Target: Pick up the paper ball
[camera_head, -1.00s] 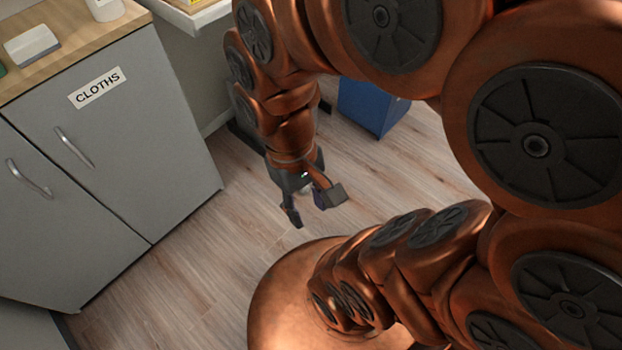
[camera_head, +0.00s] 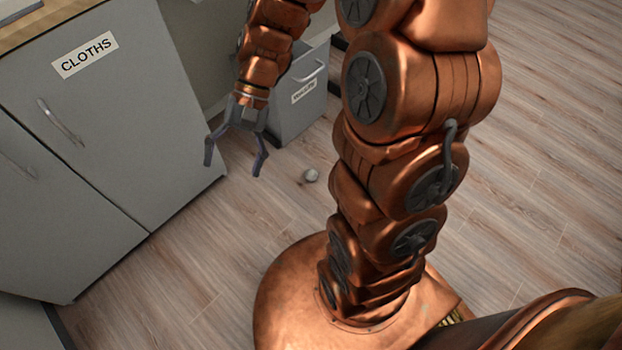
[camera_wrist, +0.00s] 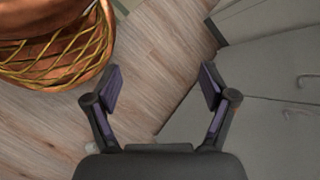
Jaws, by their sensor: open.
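The paper ball (camera_head: 311,175) is a small, pale, crumpled ball on the wood floor in the head view, between my gripper and my arm's lower links. My gripper (camera_head: 232,168) points down above the floor, to the left of the ball and apart from it. Its two fingers are spread wide with nothing between them. In the wrist view my gripper (camera_wrist: 161,88) is open over bare floor.
A grey cabinet labelled CLOTHS (camera_head: 110,130) stands at the left. A grey bin with a handle and a label (camera_head: 300,100) stands behind my gripper. The cabinet also shows in the wrist view (camera_wrist: 260,85). Open floor (camera_head: 530,170) lies at the right.

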